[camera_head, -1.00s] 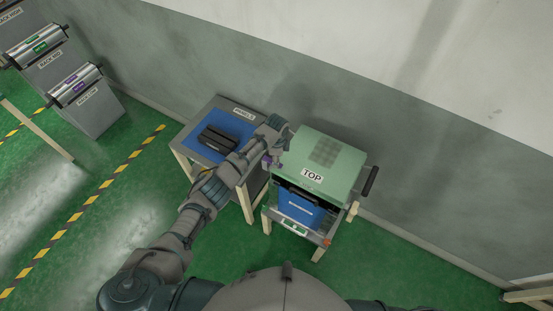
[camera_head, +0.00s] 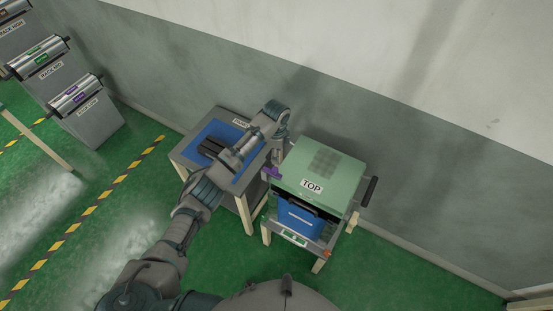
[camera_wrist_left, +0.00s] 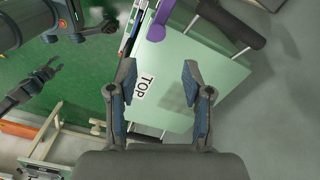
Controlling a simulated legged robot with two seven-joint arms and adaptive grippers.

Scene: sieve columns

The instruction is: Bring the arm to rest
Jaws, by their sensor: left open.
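My left arm comes in from the left in the head view and reaches across the blue-topped table to the green-topped machine. My left gripper (camera_head: 274,163) is partly hidden behind the arm there, at the machine's left edge. In the left wrist view its two fingers (camera_wrist_left: 160,95) are spread apart, with nothing between them, over the green lid (camera_wrist_left: 173,75) marked TOP. The lid (camera_head: 325,165) is down in the head view. My right gripper (camera_wrist_left: 30,88) shows small and dark at the left of the left wrist view; its opening is unclear.
A purple part (camera_head: 272,172) sits by the left gripper. A blue box (camera_head: 300,218) is in the machine's open front. A dark object (camera_head: 212,146) lies on the blue-topped table (camera_head: 188,153). Racks with cylinders stand at left. A wall runs behind; the floor in front is clear.

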